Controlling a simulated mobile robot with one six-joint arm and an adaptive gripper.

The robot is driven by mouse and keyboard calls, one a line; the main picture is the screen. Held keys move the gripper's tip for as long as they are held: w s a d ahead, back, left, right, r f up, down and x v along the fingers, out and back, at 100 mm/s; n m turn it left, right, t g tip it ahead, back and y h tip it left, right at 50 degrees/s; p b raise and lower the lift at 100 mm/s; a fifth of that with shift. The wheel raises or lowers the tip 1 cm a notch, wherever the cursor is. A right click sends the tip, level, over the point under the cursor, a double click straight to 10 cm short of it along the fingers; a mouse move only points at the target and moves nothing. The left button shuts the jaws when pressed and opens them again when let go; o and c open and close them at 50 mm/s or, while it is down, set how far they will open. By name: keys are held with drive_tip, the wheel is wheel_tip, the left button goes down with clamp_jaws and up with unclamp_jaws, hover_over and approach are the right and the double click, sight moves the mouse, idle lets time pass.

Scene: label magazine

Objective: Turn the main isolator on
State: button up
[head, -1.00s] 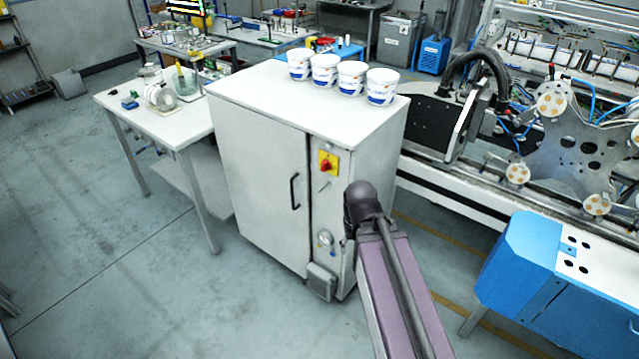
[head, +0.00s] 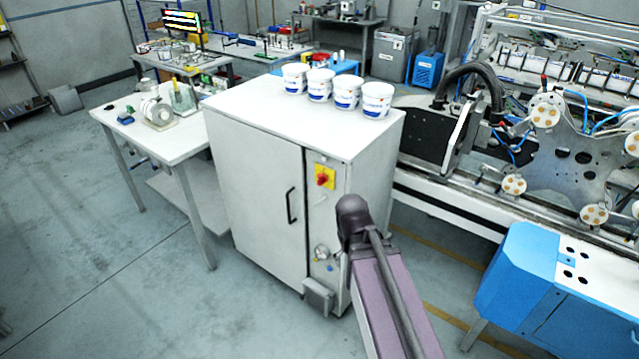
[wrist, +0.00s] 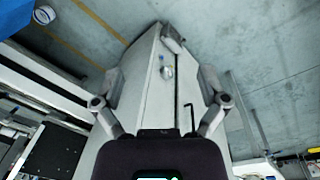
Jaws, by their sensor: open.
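The main isolator (head: 324,178) is a red rotary knob on a yellow plate, high on the narrow right strip of the white cabinet's front (head: 258,190). The knob's exact angle is too small to read. My gripper (wrist: 162,80) is open and empty in the wrist view, its two fingers spread either side of the cabinet front. That view shows the cabinet upside down, with a round gauge (wrist: 167,72) between the fingers. The isolator does not show there. In the head view my arm stands just right of the isolator, and my fingers cannot be made out.
The cabinet has a black door handle (head: 291,206) left of the isolator and a grey box (head: 318,294) low down. Several white tubs (head: 347,93) stand on top. A white table (head: 190,135) is left, a blue machine (head: 520,268) right. Open floor lies in front.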

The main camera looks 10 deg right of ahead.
drive_tip(key=w+d+f+n+t+h+b, duration=0.1)
drive_tip(key=w+f+n+t+h+b, duration=0.1)
drive_tip(key=w+f+n+h+b, duration=0.45)
drive_tip(key=n+t+h+b, duration=0.5)
drive_tip(key=n+t+b, duration=0.75)
drive_tip(key=n, duration=0.75)
approach(318, 181)
drive_tip(key=s+a+r+g+b, duration=0.1)
drive_tip(key=s+a+g+b, duration=0.1)
drive_tip(key=a, duration=0.1)
drive_tip(key=shift+w+d+m, duration=0.15)
drive_tip(key=shift+w+m, duration=0.05)
drive_tip(key=shift+m, duration=0.05)
drive_tip(key=x, duration=1.4)
drive_tip(key=shift+s+r, duration=0.1)
drive_tip(key=c, duration=1.1)
